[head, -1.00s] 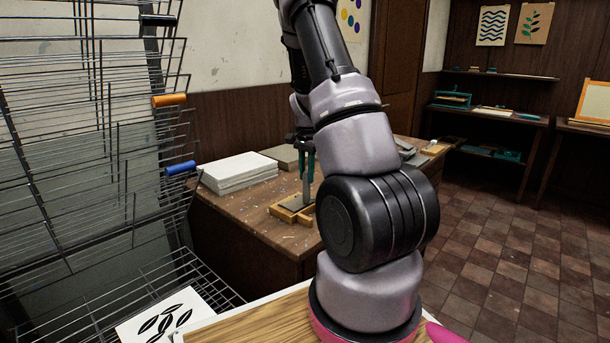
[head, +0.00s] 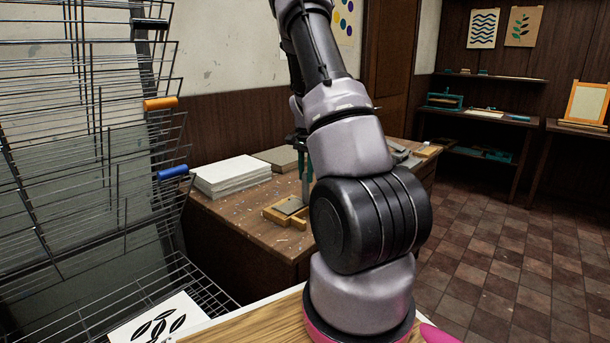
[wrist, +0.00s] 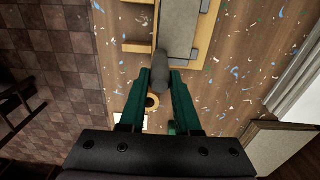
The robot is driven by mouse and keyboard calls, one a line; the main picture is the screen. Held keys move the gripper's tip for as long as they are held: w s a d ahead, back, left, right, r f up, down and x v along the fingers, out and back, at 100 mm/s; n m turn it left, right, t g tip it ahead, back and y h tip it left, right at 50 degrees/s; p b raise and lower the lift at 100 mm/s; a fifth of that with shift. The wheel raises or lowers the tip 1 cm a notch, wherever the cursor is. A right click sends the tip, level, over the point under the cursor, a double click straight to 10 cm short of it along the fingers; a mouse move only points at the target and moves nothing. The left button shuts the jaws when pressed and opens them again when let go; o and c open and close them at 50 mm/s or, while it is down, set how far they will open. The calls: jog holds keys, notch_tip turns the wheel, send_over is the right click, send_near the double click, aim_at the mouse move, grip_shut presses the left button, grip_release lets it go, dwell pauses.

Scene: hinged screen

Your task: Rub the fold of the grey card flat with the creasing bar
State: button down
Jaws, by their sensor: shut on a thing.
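My gripper (wrist: 160,78) is shut on the creasing bar (wrist: 160,70), a dark grey rounded piece between the green fingertips in the wrist view. In the head view the bar (head: 304,188) hangs upright below the fingers, partly hidden by my arm. The grey card (wrist: 180,28) lies in a wooden frame (wrist: 205,40) just beyond the bar. The card (head: 290,205) also shows in the head view, on the workbench. The bar's lower end overlaps the card's near edge in the wrist view; I cannot tell whether they touch. The fold is not clear.
The workbench (head: 235,215) carries a stack of white paper (head: 232,172) and a grey board (head: 277,158). A ring-shaped thing (wrist: 152,101) lies below the fingers. A wire drying rack (head: 95,130) stands at the left. Tiled floor lies open at the right.

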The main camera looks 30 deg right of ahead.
jog(key=shift+r, duration=2.5)
